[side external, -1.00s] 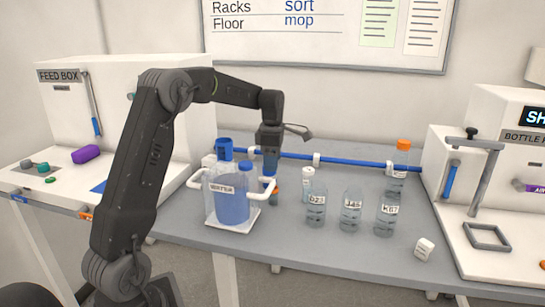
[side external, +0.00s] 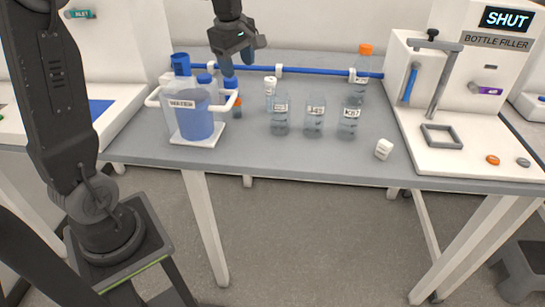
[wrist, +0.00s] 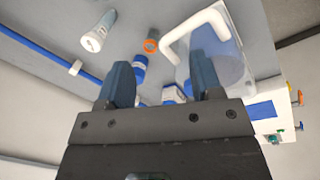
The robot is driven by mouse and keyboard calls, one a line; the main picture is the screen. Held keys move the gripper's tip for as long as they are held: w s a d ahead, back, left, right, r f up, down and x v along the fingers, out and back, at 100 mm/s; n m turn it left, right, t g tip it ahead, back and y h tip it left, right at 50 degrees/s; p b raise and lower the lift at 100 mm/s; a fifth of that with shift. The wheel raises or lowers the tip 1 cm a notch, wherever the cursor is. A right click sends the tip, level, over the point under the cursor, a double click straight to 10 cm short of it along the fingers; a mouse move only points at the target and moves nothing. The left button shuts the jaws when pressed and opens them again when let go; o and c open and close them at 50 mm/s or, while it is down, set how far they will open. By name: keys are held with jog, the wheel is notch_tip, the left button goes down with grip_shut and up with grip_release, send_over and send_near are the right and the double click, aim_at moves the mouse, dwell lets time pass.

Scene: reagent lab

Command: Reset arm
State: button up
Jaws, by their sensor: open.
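My gripper (side external: 238,60) is open and empty in the side external view, raised above the back of the grey table (side external: 250,165). It hangs above and a little right of a clear jug (side external: 195,122) with white handles and blue contents. In the wrist view my gripper's blue-grey fingers (wrist: 162,76) stand well apart with nothing gripped between them. The jug (wrist: 232,62) shows beyond the right finger, partly hidden by it.
Three clear labelled bottles (side external: 314,124) stand mid-table, with an orange-capped bottle (side external: 364,68) behind. A blue rail (side external: 310,72) runs along the back. A small white block (side external: 383,149) lies near the bottle filler (side external: 465,115). The front table strip is clear.

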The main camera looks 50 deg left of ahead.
jog(key=s+d+f+m+t, duration=0.1)
jog(key=s+d+m+t, duration=0.3)
jog(key=s+d+m, duration=1.2)
jog(key=s+m, duration=0.3)
jog(key=m, duration=0.1)
jog(key=shift+h, duration=0.3)
jog(key=shift+s, duration=0.1)
